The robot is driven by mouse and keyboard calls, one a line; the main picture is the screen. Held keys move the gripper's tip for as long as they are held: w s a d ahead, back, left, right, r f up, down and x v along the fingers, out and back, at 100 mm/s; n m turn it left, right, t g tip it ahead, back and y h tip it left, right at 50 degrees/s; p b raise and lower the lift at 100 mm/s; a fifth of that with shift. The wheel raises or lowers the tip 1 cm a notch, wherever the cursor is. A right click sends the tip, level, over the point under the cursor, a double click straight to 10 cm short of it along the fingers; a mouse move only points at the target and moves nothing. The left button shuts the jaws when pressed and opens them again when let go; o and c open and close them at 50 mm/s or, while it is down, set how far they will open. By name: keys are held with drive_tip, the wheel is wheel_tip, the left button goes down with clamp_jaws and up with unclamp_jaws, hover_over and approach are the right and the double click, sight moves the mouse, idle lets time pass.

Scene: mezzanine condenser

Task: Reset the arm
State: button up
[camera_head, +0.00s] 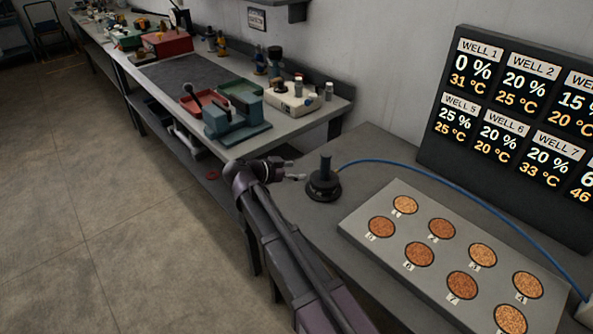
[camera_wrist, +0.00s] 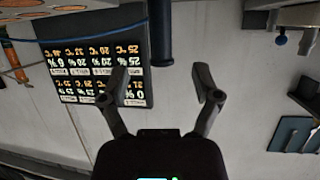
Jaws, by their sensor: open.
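My arm reaches out over the grey table from the bottom of the head view. My gripper (camera_head: 293,171) is at its far end, near the table's left edge, just left of a black probe (camera_head: 324,184) with an upright handle on a round base. In the wrist view my gripper (camera_wrist: 163,85) shows two dark fingers spread apart with nothing between them. The wrist picture is upside down. A dark cylinder (camera_wrist: 160,30), perhaps the probe's handle, shows at the top beyond the fingers.
A blue cable (camera_head: 440,172) runs from the probe across the table. A grey plate (camera_head: 385,256) with several numbered wells lies at right. A dark display (camera_head: 510,140) stands behind it. A workbench (camera_head: 310,122) with a teal press (camera_head: 237,122) and trays stands at left. Open floor (camera_head: 100,200) lies left.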

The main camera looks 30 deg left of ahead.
sight(457, 272)
drive_tip(key=shift+d, duration=0.1)
idle(0.4)
